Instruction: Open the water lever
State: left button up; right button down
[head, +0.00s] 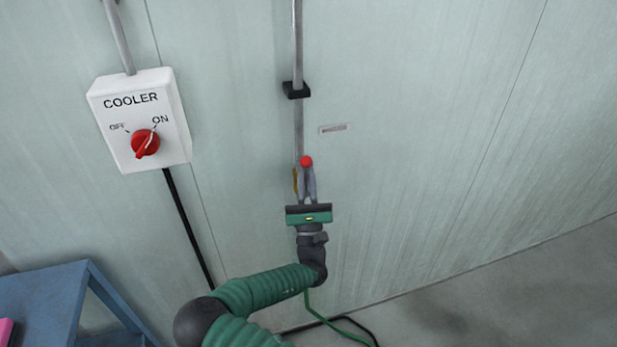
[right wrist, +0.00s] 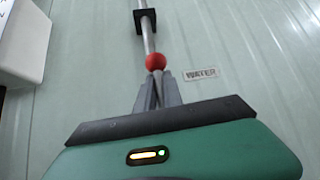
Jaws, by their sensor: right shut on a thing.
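The water lever shows as a red ball knob (head: 306,160) in front of the vertical grey pipe on the wall, and the knob also shows in the right wrist view (right wrist: 155,61). My right gripper (head: 307,178) has its grey fingers shut on the lever just below the knob. The fingers also show closed together in the right wrist view (right wrist: 157,82). The rest of the lever is hidden by the fingers and the gripper body. A small brownish part (head: 295,180) shows just left of the fingers. My left gripper is not in view.
A white COOLER switch box (head: 150,100) with a red knob is on the wall at left. A WATER label (right wrist: 200,74) is right of the pipe (head: 298,60). A blue table (head: 45,290) stands at lower left. Floor at lower right is clear.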

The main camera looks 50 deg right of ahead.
jog(key=shift+r+n+t+y, duration=0.3)
jog(key=shift+t, duration=0.1)
jog(key=c, duration=1.6)
grip_release()
jog(key=shift+w, duration=0.1)
jog(key=shift+o, duration=0.5)
jog(key=shift+a, duration=0.1)
